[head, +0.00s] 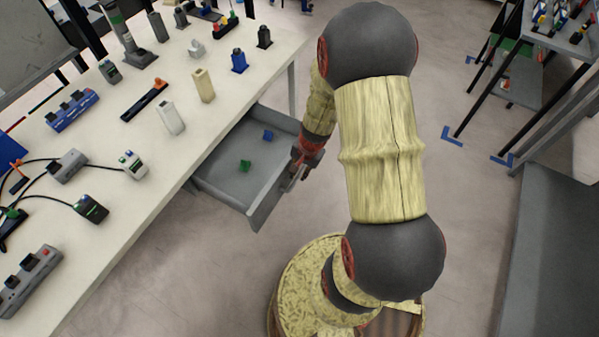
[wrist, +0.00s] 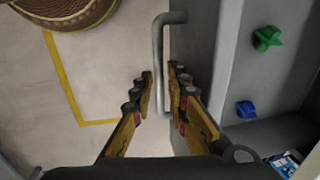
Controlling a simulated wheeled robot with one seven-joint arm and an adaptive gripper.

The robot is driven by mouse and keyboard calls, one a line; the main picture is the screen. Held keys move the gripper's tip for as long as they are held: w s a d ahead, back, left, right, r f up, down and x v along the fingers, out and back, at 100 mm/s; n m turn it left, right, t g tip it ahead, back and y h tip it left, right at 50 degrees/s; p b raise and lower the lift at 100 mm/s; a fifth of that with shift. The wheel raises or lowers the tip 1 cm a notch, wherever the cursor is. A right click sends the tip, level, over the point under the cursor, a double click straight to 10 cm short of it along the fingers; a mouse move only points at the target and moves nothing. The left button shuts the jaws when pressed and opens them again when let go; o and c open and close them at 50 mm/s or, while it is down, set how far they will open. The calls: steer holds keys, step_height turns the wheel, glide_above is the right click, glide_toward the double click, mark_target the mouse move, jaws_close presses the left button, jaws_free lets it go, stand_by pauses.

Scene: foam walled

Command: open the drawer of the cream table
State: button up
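The cream table (head: 165,150) fills the left of the head view. Its grey drawer (head: 265,205) is pulled well out from under the tabletop. A green piece (head: 245,166) and a blue piece (head: 268,135) lie inside; the wrist view also shows the green piece (wrist: 267,38) and the blue piece (wrist: 246,109). The grey bar handle (wrist: 158,45) is on the drawer front. My gripper (wrist: 161,72) is at the handle, one finger on each side of the bar. Narrow gaps show beside the bar, so the fingers look slightly open. My arm partly hides the gripper in the head view.
Bottles, blocks and wired devices stand on the tabletop, including a blue block (head: 239,62) near its edge. A dark shelf rack (head: 510,75) and a grey bench (head: 545,230) stand at the right. The floor (head: 470,210) between bench and arm is clear.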

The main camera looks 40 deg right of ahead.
step_height(320, 180, up, 12)
steer(key=s, duration=0.2)
steer(key=shift+d, duration=0.4)
steer(key=shift+f, duration=0.1)
stand_by(0.5)
steer(key=s+a+r+n+t, duration=0.1)
steer(key=s+a+r+n, duration=0.3)
steer(key=r, duration=0.9)
steer(key=s+a+r+n+t, duration=0.2)
steer(key=s+a+r+n, duration=0.2)
steer(key=a+r+n, duration=0.6)
steer(key=a+r, duration=0.3)
steer(key=a, duration=0.1)
steer(key=shift+s+a+t+h+p, duration=0.15)
steer(key=shift+a+t+h+p, duration=0.15)
steer(key=shift+a+h+p, duration=0.1)
